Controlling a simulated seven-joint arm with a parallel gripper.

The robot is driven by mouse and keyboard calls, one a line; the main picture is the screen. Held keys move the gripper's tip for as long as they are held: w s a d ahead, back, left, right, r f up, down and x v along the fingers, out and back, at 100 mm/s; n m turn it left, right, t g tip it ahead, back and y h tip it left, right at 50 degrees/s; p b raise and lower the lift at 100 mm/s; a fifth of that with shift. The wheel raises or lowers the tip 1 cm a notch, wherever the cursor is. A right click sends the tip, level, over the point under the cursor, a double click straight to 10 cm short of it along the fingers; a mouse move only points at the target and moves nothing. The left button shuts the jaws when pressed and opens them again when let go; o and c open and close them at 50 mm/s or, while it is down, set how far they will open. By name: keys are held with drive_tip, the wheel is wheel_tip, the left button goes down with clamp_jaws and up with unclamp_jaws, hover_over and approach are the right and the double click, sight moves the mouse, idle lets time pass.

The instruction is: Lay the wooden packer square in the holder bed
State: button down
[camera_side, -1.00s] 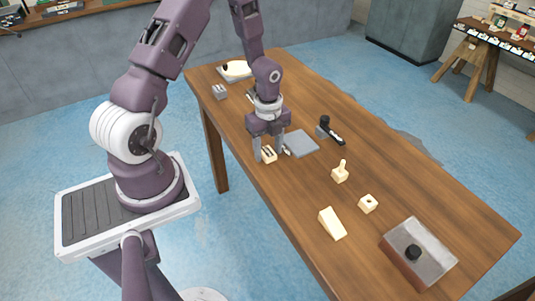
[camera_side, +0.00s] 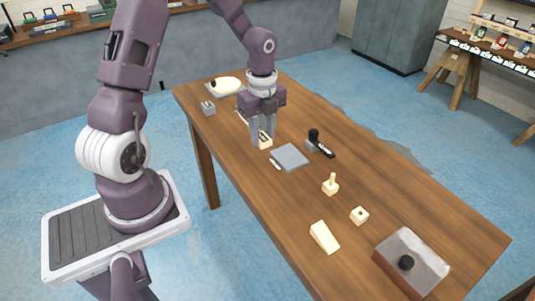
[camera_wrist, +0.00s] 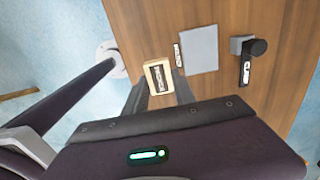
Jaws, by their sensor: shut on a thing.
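My gripper (camera_side: 264,137) is shut on a small pale wooden block with dark slots in its top. I take this block (camera_wrist: 160,77) for the packer; it looks lifted above the table. In the wrist view it sits between the two fingertips, roughly level and slightly turned. A flat grey square plate (camera_side: 290,157) lies on the table just right of and below the block in the side view. It shows beside the block in the wrist view (camera_wrist: 199,48). It may be the holder bed; I cannot tell for sure.
A black-handled clamp (camera_side: 320,144) stands beyond the plate. A small pale strip (camera_side: 275,164) lies at its near edge. A pegged block (camera_side: 331,184), holed block (camera_side: 359,215), wedge (camera_side: 324,237) and grey-topped box (camera_side: 411,261) lie toward the near right. A grey block (camera_side: 208,108) is far left.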

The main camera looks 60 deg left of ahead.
hover_over(290, 156)
wheel_tip(290, 156, down, 9)
drive_tip(key=shift+s+d+r, duration=0.1)
drive_tip(key=c, duration=1)
unclamp_jaws()
drive_tip(key=shift+c, duration=0.2)
